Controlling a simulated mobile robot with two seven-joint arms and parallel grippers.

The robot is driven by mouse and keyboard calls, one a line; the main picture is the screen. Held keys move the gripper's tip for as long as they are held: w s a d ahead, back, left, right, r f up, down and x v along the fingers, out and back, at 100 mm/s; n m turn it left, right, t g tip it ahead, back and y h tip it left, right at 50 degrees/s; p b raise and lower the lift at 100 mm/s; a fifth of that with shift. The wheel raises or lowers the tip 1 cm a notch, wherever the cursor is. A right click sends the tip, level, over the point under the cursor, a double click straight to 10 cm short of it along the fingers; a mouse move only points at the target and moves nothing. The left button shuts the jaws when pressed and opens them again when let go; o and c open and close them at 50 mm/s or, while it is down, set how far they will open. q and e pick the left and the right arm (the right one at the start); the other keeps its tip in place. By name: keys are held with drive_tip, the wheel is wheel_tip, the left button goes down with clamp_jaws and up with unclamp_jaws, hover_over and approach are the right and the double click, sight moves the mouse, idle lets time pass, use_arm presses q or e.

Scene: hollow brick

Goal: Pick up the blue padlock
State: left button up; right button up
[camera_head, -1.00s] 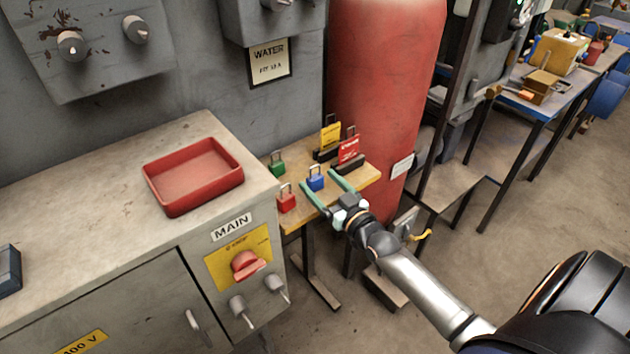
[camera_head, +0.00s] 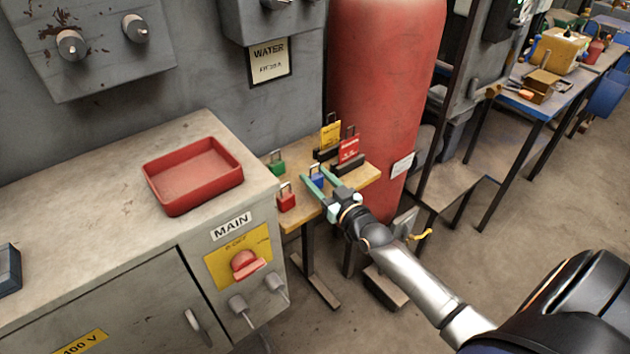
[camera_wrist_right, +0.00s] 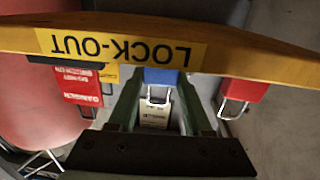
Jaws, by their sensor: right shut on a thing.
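The blue padlock (camera_head: 317,181) sits upright at the front of a small wooden shelf (camera_head: 366,181) with its shackle up. My right gripper (camera_head: 316,175) reaches in from the lower right and is shut on it, one green finger at each side. In the right wrist view the blue padlock (camera_wrist_right: 162,76) shows between the two fingers, its shackle pointing toward the palm. The padlock still appears to be at shelf level; whether it touches the shelf is hidden. My left gripper is not in view.
A red padlock (camera_head: 286,200) and a green padlock (camera_head: 277,166) stand close on the left. A yellow tag (camera_head: 330,137) and a red tag (camera_head: 349,150) stand behind. A red tray (camera_head: 194,177) lies on the grey cabinet; a red cylinder (camera_head: 378,85) rises behind the shelf.

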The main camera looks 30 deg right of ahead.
sight(317, 178)
clamp_jaws()
drive_tip(key=shift+r, duration=0.1)
drive_tip(key=shift+r, duration=0.25)
wheel_tip(317, 178, up, 2)
drive_tip(key=shift+r+p, duration=0.2)
drive_tip(key=shift+p, duration=0.2)
drive_tip(key=s+a+r+p, duration=0.1)
drive_tip(key=s+a+r, duration=0.8)
drive_tip(key=s+r, duration=0.1)
drive_tip(key=shift+s, duration=0.35)
